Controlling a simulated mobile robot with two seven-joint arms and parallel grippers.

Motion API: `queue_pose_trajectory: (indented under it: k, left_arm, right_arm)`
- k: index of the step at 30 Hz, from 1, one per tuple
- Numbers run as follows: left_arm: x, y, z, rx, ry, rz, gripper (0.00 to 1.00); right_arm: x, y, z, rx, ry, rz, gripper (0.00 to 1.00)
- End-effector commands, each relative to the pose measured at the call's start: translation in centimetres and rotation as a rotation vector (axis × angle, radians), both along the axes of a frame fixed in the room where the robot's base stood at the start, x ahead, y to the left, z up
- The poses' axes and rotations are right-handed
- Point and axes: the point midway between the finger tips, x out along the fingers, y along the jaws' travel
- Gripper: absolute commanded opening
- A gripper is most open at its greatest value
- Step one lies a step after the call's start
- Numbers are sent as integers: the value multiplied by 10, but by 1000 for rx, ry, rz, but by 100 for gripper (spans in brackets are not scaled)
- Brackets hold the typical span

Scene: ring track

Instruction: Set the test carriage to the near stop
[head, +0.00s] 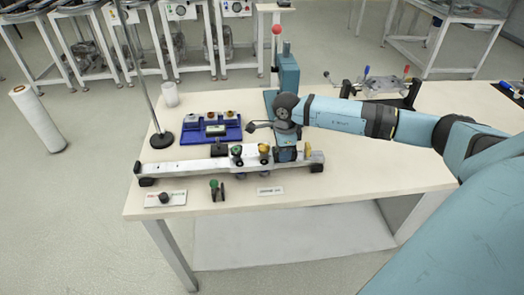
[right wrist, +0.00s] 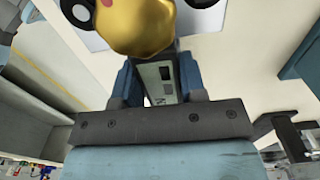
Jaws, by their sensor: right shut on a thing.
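The light metal track (head: 185,166) lies across the front of the table, with dark end pieces at left (head: 147,182) and right (head: 317,168). The test carriage (head: 250,158), with a green-topped and a yellow knob, sits on its right half. The gold knob (right wrist: 137,22) fills the top of the right wrist view. My right gripper (head: 287,153) is at the carriage's right side. Its blue fingers (right wrist: 160,80) are shut on a grey upright part, seemingly the carriage's; the arm hides much of it. Which end piece is the near stop I cannot tell. My left gripper is out of view.
A blue tray (head: 185,136) with small parts lies behind the track. A pole stand (head: 162,139) and white cup (head: 170,95) are at left. A red-black knob panel (head: 165,198), a green-topped part (head: 214,190) and a label card (head: 270,191) lie in front.

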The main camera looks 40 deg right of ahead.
Motion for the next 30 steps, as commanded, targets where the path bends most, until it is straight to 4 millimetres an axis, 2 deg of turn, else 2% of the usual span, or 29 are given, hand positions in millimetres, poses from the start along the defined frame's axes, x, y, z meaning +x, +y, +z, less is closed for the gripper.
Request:
queue_pose_trajectory:
  k: [1, 3, 9, 15, 24, 25, 27, 28, 30]
  left_arm:
    - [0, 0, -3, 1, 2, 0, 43]
    - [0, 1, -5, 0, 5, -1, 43]
    - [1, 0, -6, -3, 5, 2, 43]
    - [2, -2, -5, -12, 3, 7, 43]
    - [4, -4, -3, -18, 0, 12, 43]
    - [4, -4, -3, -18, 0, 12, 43]
    - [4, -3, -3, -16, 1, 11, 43]
    - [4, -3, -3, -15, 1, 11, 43]
    - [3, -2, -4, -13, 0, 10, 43]
  right_arm:
    - [-7, -13, -1, -5, 1, -2, 0]
    - [-15, -25, -1, -4, 1, -2, 0]
    - [-30, -50, 0, -2, 0, -2, 0]
    - [-35, -58, 1, 0, -1, 0, 0]
    - [-36, -60, 1, -3, -1, 0, 0]
    - [-36, -60, 1, -4, 0, 0, 43]
    - [-36, -60, 1, -3, -1, 0, 59]
    - [-36, -60, 1, -3, -1, 0, 64]
    - [-36, -60, 1, -1, 0, 0, 64]
